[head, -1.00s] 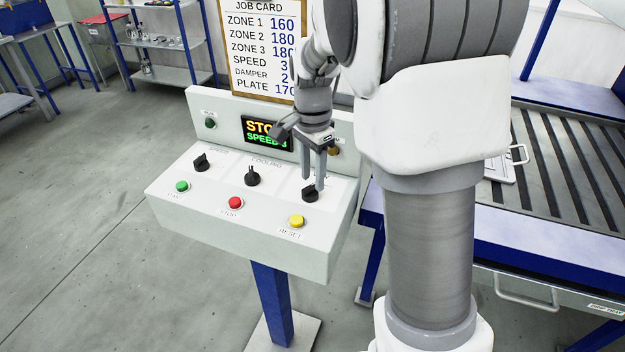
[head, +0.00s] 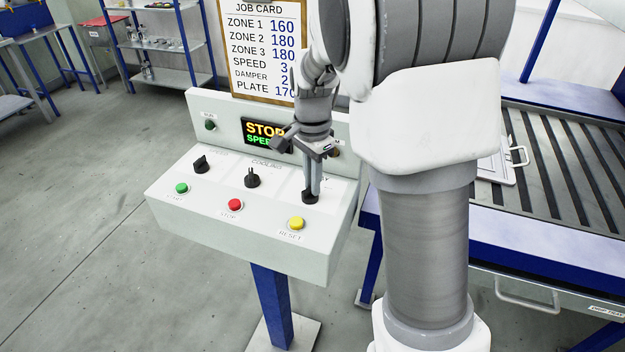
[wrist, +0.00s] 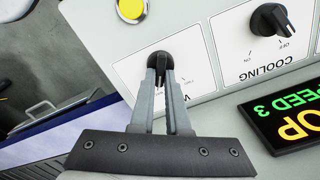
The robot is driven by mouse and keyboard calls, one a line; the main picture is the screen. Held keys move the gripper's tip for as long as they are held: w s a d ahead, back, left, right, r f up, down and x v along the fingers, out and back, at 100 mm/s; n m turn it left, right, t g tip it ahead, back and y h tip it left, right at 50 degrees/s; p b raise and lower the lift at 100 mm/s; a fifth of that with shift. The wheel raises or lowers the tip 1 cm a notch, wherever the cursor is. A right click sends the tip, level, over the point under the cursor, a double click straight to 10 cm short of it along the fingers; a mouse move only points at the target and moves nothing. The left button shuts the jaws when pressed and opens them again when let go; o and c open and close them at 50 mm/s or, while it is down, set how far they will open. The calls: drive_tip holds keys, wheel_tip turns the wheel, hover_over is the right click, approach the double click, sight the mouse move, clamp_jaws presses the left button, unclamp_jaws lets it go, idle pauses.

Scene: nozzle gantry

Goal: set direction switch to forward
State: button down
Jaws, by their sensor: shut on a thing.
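The right-hand black rotary switch (head: 309,199) is on the sloped top of the pale control console, above the yellow reset button. My gripper (head: 312,188) points down over it, and its fingers are shut on the knob. In the wrist view, the two grey fingers (wrist: 160,78) close around the black knob (wrist: 159,59) from both sides. The switch's label is mostly hidden behind the fingers, so I cannot tell its position marks or its setting.
The cooling knob (head: 252,178) and speed knob (head: 201,164) are to the left. Green start (head: 181,188), red stop (head: 235,205) and yellow reset (head: 297,223) buttons line the front. The display (head: 262,133) reads STOP and is partly covered by my wrist.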

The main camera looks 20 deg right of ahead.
drive_tip(key=n, duration=0.5)
drive_tip(key=shift+w+a+n+p, duration=0.1)
drive_tip(key=shift+w+n+p, duration=0.05)
drive_tip(key=shift+n+p, duration=0.25)
drive_tip(key=n, duration=0.6)
drive_tip(key=shift+w+a, duration=0.1)
drive_tip(key=shift+a, duration=0.1)
idle(0.5)
drive_tip(key=c, duration=0.9)
unclamp_jaws()
wheel_tip(320, 180, up, 18)
drive_tip(key=p, duration=0.2)
drive_tip(key=shift+f, duration=0.25)
